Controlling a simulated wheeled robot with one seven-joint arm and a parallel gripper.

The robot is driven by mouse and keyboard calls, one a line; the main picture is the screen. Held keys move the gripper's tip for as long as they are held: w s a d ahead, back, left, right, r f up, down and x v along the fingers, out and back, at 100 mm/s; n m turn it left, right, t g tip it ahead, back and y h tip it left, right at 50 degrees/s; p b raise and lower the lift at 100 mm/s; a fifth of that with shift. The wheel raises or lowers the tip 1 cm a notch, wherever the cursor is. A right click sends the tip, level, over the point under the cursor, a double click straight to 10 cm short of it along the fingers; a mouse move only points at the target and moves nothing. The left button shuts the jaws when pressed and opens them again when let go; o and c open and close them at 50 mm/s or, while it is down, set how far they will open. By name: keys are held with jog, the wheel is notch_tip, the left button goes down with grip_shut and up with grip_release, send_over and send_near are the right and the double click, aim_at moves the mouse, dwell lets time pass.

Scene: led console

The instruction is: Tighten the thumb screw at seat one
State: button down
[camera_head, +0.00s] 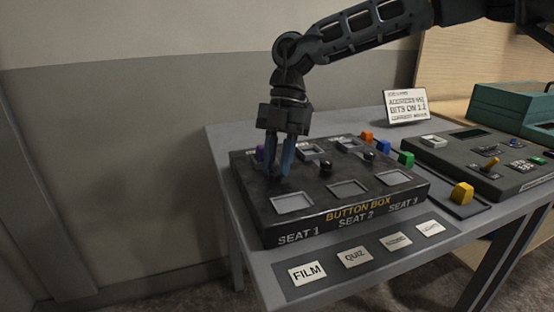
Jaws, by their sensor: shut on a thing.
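The black button box (325,226) stands on the grey table, with the labels SEAT 1, SEAT 2 and SEAT 3 along its front. My gripper (279,172) points down over the seat one column, behind that seat's pale square window (292,203). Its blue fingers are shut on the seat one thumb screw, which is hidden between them. Black knobs stand in the open at seat two (326,166) and seat three (369,156).
Purple (260,153), orange (366,136), blue (383,146) and green (406,159) blocks sit around the box's back and right. A yellow block (462,193) and a grey console (480,165) stand right. A sign (407,106) stands behind. Cards, including FILM (307,273), lie in front.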

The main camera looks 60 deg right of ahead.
jog(key=shift+w+a+r, duration=0.1)
jog(key=shift+r, duration=0.1)
dwell(0.3)
jog(key=c, duration=0.9)
grip_release()
jog(key=shift+f, duration=0.1)
jog(key=p+v, duration=0.5)
jog(key=v, duration=0.2)
jog(key=shift+d+r+p, duration=0.25)
jog(key=shift+r+p, duration=0.05)
jog(key=shift+r, duration=0.05)
